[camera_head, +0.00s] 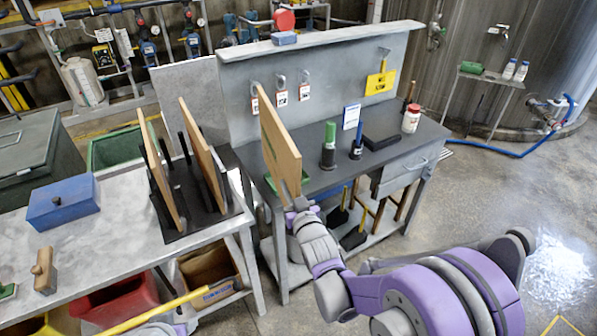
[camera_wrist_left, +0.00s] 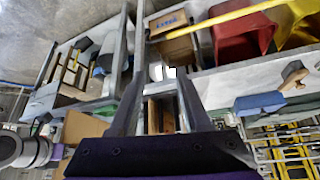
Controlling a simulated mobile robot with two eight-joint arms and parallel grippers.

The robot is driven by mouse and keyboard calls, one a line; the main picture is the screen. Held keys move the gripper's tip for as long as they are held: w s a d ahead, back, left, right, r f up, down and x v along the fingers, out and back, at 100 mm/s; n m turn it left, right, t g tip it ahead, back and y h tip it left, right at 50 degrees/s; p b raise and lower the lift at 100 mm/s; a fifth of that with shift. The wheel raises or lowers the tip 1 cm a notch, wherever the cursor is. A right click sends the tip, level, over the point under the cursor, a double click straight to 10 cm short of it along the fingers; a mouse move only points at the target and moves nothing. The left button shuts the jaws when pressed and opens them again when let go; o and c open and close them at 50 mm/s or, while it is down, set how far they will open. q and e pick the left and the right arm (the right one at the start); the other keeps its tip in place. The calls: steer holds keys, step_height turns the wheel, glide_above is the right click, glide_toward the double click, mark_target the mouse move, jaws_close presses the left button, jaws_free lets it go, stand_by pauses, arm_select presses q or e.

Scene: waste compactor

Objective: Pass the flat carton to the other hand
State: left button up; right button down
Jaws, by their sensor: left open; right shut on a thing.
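The flat carton (camera_head: 280,142) is a thin tan panel standing nearly upright in front of the grey workbench in the head view. My right gripper (camera_head: 297,204) is shut on its lower end. A tan panel, seemingly the same carton (camera_wrist_left: 82,127), shows at lower left in the left wrist view, partly hidden by my gripper body. My left gripper (camera_wrist_left: 158,78) is open and empty in that view, its fingers apart and clear of the carton. In the head view only a bit of my left arm shows at the bottom edge.
Two similar tan panels (camera_head: 207,155) stand in a black rack (camera_head: 202,222) on the left table. A blue box (camera_head: 62,202) and a wooden-handled tool (camera_head: 44,270) lie on that table. Bottles and a black block (camera_head: 381,141) stand on the workbench (camera_head: 340,180).

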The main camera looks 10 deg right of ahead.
arm_select(q)
steer(key=shift+o, duration=0.4)
steer(key=shift+r, duration=0.1)
steer(key=w+d+r+y, duration=0.1)
steer(key=w+d+r, duration=0.3)
steer(key=w+r, duration=0.45)
steer(key=w+d+r, duration=0.3)
steer(key=w+r, duration=0.5)
steer(key=r, duration=0.1)
steer(key=w+d+r+n+t, duration=0.1)
steer(key=w+d+r, duration=0.55)
steer(key=d, duration=0.25)
steer(key=w+d+r+n+t, duration=0.1)
steer(key=w+d+r, duration=0.5)
steer(key=d+r, duration=0.15)
steer(key=d+x, duration=0.1)
steer(key=x, duration=1.1)
steer(key=shift+w+a+y, duration=0.3)
steer(key=shift+a+y, duration=0.1)
arm_select(e)
steer(key=shift+n+y, duration=0.4)
steer(key=shift+y, duration=0.2)
steer(key=s+a, duration=0.1)
steer(key=a+r, duration=0.1)
steer(key=a, duration=0.1)
steer(key=s+a+r, duration=0.1)
steer(key=shift+s+a+r, duration=0.15)
steer(key=shift+s+a, duration=0.05)
steer(key=shift+s, duration=0.1)
